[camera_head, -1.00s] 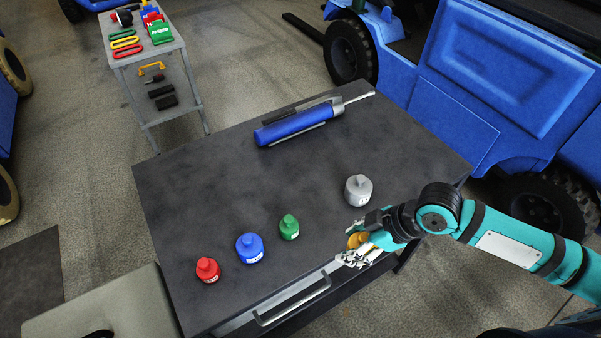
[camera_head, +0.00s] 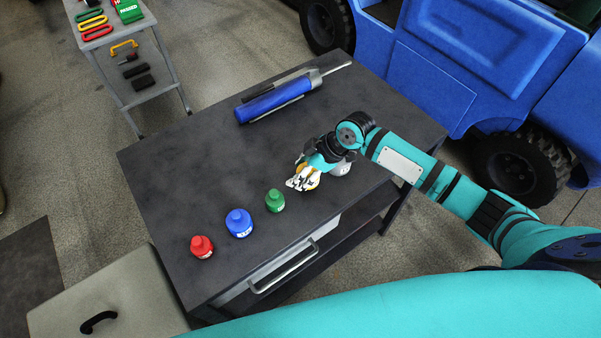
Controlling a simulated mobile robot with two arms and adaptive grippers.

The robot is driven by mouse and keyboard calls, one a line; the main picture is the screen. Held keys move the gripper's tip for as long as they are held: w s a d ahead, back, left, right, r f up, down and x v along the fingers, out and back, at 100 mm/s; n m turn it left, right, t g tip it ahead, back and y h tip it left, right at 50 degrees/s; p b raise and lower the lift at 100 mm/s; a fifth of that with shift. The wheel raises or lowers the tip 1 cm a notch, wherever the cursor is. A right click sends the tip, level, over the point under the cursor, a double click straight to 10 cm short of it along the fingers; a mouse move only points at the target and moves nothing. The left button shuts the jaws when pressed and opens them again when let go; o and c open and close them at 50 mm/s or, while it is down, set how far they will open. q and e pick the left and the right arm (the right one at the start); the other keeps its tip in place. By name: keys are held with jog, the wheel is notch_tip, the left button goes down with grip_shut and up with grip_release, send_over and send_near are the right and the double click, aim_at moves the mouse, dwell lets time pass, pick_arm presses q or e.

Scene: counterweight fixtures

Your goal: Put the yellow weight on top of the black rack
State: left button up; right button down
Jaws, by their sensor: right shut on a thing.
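The yellow weight (camera_head: 301,169) is mostly hidden by my right gripper (camera_head: 302,182); only small yellow-orange parts show. The right gripper is shut on it, over the right part of the dark table. From this view I cannot tell whether the weight touches the tabletop. The dark, black-grey table (camera_head: 190,165) has a drawer and a lower shelf; no separate black rack shows. My left gripper is not in view.
A red weight (camera_head: 201,247), blue weight (camera_head: 239,223) and green weight (camera_head: 275,201) stand left of the gripper. A blue tool (camera_head: 278,101) lies at the back. The table's left middle is clear.

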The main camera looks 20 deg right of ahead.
jog(key=shift+f, duration=0.75)
jog(key=shift+w+f, duration=0.1)
jog(key=shift+f, duration=0.1)
jog(key=shift+c, duration=2.1)
grip_release()
jog(key=shift+s+f, duration=0.15)
jog(key=shift+s, duration=0.05)
jog(key=b+v, duration=0.1)
jog(key=v, duration=1.1)
jog(key=shift+b, duration=0.35)
jog(key=shift+w, duration=0.1)
